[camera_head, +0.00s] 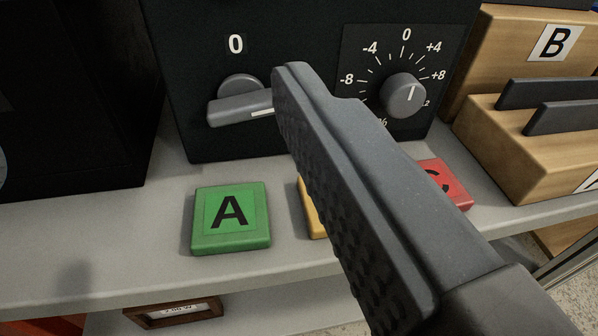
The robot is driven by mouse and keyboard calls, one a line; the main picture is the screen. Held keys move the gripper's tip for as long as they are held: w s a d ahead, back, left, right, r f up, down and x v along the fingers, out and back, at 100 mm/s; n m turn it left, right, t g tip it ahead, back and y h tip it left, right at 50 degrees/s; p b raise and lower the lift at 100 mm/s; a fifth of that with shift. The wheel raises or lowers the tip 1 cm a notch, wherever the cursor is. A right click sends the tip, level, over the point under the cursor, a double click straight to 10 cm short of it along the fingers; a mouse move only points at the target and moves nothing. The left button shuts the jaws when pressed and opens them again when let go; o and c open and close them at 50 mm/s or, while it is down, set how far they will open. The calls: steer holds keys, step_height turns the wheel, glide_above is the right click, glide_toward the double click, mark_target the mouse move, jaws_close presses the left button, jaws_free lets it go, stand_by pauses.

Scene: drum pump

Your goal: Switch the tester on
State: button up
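The black tester (185,60) stands on a grey shelf. On its front left is a grey rotary switch (235,105) with a bar handle below a white "0". The handle lies nearly level, and its white mark is at the right end. My gripper (290,80) reaches in from the lower right. One dark grey finger with a studded face shows, and its tip overlaps the handle's right end in the picture. I cannot tell whether it touches. No second finger can be made out. The finger hides the panel just right of the switch.
A round dial (403,95) with a numbered scale sits right of the switch. Green block A (231,232), a mostly hidden yellow block (308,208) and red block C (452,185) lie in front. Wooden holder B (500,45) stands right, a black box (75,110) left.

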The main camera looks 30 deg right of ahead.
steer(key=h, duration=0.2)
glide_toward(243, 113)
steer(key=b+x, duration=0.2)
steer(key=x, duration=0.7)
steer(key=shift+w+d, duration=0.1)
steer(key=shift+w, duration=0.15)
steer(key=shift+n, duration=0.3)
